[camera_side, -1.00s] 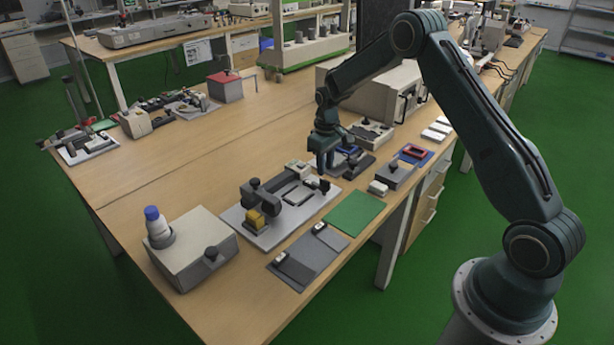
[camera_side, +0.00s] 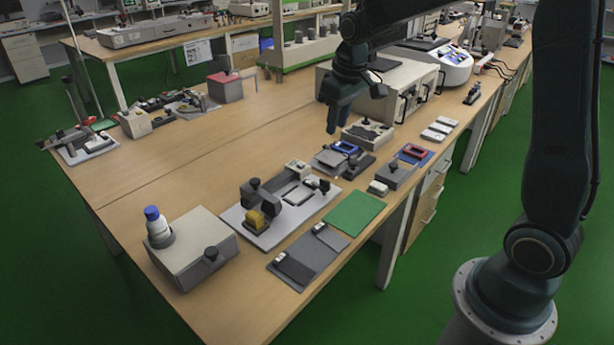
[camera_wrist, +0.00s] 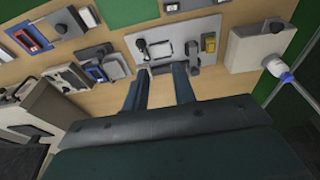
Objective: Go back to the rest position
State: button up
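My gripper (camera_side: 334,126) hangs in the air above the workbench (camera_side: 240,140) in the side view, pointing down. It is well clear of the parts below it. In the wrist view its two fingers (camera_wrist: 159,88) stand apart with nothing between them, so it is open and empty. The grey fixture plate (camera_side: 272,236) with a yellow block (camera_side: 255,219) lies below and to the left of the gripper. The plate also shows beyond the fingers in the wrist view (camera_wrist: 165,34).
A grey box with a blue-capped bottle (camera_side: 152,214) stands at the front left. A beige cabinet (camera_side: 392,85) stands behind the gripper.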

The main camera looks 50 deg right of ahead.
jog(key=s+a+r+t, duration=0.1)
jog(key=s+a+r, duration=0.1)
jog(key=s, duration=0.6)
jog(key=s+a+r+t, duration=0.1)
jog(key=s+a+r, duration=0.1)
jog(key=s, duration=0.6)
jog(key=s+a+r+t, duration=0.1)
jog(key=s+a, duration=0.3)
jog(key=s, duration=0.5)
jog(key=shift+r, duration=0.8)
jog(key=shift+o, duration=0.2)
jog(key=shift+w, duration=0.1)
